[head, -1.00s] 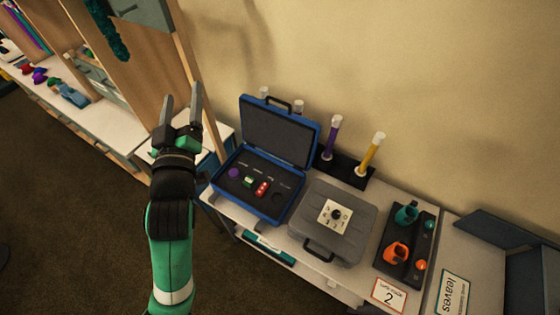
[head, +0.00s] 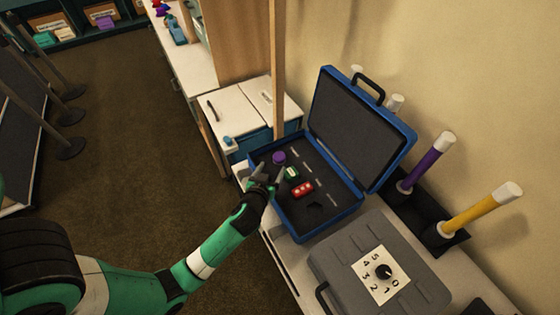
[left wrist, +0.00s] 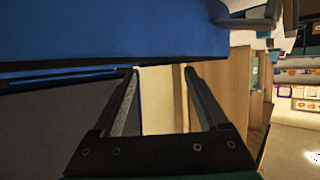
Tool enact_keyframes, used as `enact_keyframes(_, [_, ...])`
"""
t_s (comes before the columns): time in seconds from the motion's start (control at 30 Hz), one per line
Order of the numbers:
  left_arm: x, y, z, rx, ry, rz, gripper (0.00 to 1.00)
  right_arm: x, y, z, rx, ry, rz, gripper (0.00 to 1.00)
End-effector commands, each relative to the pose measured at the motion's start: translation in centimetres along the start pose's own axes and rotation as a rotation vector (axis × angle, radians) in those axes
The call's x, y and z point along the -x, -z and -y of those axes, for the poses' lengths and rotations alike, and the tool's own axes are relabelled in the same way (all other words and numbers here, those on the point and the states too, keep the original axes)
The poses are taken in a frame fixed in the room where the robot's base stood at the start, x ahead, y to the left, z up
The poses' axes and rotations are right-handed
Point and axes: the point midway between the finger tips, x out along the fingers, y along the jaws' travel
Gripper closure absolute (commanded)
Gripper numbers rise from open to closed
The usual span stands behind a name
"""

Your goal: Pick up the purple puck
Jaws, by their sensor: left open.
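The purple puck (head: 279,158) lies in the back left part of the open blue case (head: 335,222), on its dark foam. My left gripper (head: 268,173) is open and empty over the near left part of the case, just in front of the puck in the head view. I cannot tell its height above the foam. In the left wrist view the two fingers (left wrist: 163,85) are spread apart with nothing between them, and the blue case (left wrist: 100,35) fills the upper left. The puck is not visible there. My right gripper is not in view.
The raised case lid (head: 360,130) stands behind. A grey case with a dial (head: 345,255) sits to the right, with purple (head: 425,165) and yellow (head: 475,215) tubes behind it. A wooden post (head: 277,60) stands behind.

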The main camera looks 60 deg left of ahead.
Motion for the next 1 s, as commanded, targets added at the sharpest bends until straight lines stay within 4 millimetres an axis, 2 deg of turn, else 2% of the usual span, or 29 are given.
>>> enact_keyframes(0.03, [-1.2,-0.2,0.0,0.002,0.002,-0.001,0.23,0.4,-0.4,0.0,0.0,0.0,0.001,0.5])
enact_keyframes(0.1, [-2.3,-0.1,0.0,0.001,0.002,-0.001,0.23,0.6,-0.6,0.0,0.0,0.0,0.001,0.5])
enact_keyframes(0.37, [-3.6,-0.1,0.0,0.001,0.0,0.0,0.23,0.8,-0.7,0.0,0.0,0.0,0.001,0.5])
enact_keyframes(0.63, [-7.9,-0.5,-0.1,0.0,0.0,-0.001,0.23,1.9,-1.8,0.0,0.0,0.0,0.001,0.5])
enact_keyframes(0.9, [-8.4,-0.3,-0.2,-0.001,-0.002,-0.001,0.23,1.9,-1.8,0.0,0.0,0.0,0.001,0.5])
enact_keyframes(0.93, [-8.4,-0.3,-0.2,0.0,-0.002,-0.001,0.25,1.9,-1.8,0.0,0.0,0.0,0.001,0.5])
enact_keyframes(1.0, [-8.4,-0.3,-0.2,0.0,-0.002,-0.001,0.38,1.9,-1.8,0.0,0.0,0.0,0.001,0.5])
